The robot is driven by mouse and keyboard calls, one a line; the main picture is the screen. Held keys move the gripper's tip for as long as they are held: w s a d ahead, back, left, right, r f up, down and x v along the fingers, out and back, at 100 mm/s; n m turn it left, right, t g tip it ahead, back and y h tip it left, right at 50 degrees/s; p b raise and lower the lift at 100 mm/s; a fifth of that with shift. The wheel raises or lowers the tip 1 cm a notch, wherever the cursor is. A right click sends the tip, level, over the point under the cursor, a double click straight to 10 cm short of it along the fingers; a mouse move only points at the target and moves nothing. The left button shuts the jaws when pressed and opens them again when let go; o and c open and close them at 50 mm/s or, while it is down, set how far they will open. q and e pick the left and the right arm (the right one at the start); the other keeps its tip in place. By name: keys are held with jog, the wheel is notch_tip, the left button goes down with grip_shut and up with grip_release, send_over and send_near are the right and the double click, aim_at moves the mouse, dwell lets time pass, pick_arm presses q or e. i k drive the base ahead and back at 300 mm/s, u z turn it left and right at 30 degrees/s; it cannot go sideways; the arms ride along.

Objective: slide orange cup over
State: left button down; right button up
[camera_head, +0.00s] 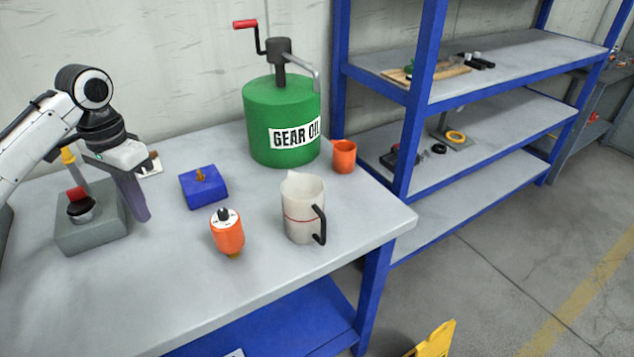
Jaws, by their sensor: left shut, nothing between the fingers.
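The orange cup (344,157) stands upright on the grey table near its right back edge, just right of the green gear oil drum (281,118). My left gripper (139,208) is over the left part of the table, beside the grey box with a red-topped knob. Its fingers point down, are shut and hold nothing. It is well left of the cup, with the blue block, jug and drum between them. My right gripper is not in view.
A white jug (302,208) with a black handle stands in front of the cup. An orange canister (227,232) and a blue block (203,186) are left of it. The grey box (92,228) is beside my left gripper. Blue-framed shelves (480,120) stand at the right.

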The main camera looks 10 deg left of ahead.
aim_at(344, 157)
jog(key=k, duration=0.8)
jog(key=z, duration=1.45)
jog(key=i, duration=4.6)
jog(key=u, duration=3.4)
jog(key=i, duration=1.7)
